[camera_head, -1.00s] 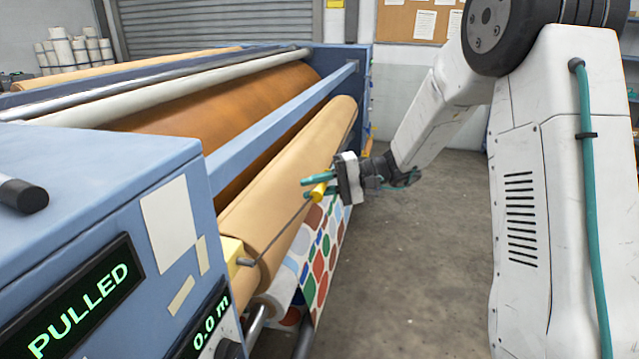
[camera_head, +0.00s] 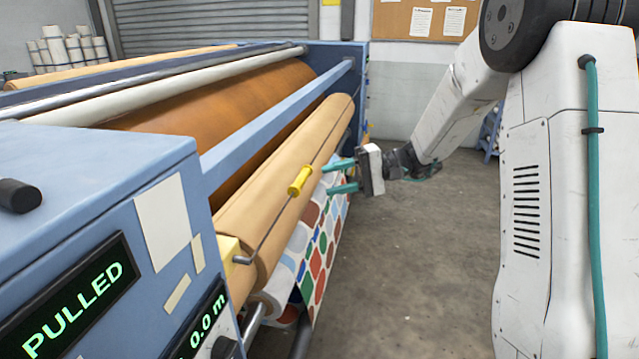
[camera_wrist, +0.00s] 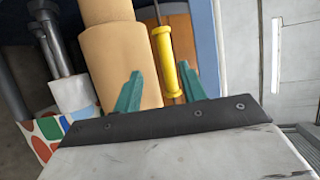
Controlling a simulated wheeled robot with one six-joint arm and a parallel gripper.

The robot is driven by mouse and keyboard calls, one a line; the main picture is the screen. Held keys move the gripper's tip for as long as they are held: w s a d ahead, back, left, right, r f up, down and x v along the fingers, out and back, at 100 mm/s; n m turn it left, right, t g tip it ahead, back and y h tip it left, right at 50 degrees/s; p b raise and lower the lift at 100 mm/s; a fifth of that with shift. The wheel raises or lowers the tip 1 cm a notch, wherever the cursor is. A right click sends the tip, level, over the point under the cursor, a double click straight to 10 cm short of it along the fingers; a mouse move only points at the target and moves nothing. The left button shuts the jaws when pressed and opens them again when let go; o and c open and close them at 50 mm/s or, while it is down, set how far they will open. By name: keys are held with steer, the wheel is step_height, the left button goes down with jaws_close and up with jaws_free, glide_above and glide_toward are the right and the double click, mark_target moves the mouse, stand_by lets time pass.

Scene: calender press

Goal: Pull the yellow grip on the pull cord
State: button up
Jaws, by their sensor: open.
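The yellow grip (camera_head: 300,180) sits on the pull cord (camera_head: 268,232), which runs along the front of the tan roll. My gripper (camera_head: 342,177) is open, with its green fingers pointing left toward the grip, and a gap lies between the fingertips and the grip. In the wrist view the yellow grip (camera_wrist: 164,62) shows beyond the two green fingers (camera_wrist: 158,92), nearer the right one. Nothing is between the fingers. The display (camera_head: 75,310) on the blue press reads PULLED.
The tan roll (camera_head: 290,150) lies just behind the cord. A dotted patterned sheet (camera_head: 322,235) hangs below it. A second display (camera_head: 205,322) reads 0.0 m. The blue frame (camera_head: 275,115) runs above the roll. The grey floor (camera_head: 410,270) at right is clear.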

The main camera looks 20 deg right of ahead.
steer(key=shift+v, duration=0.95)
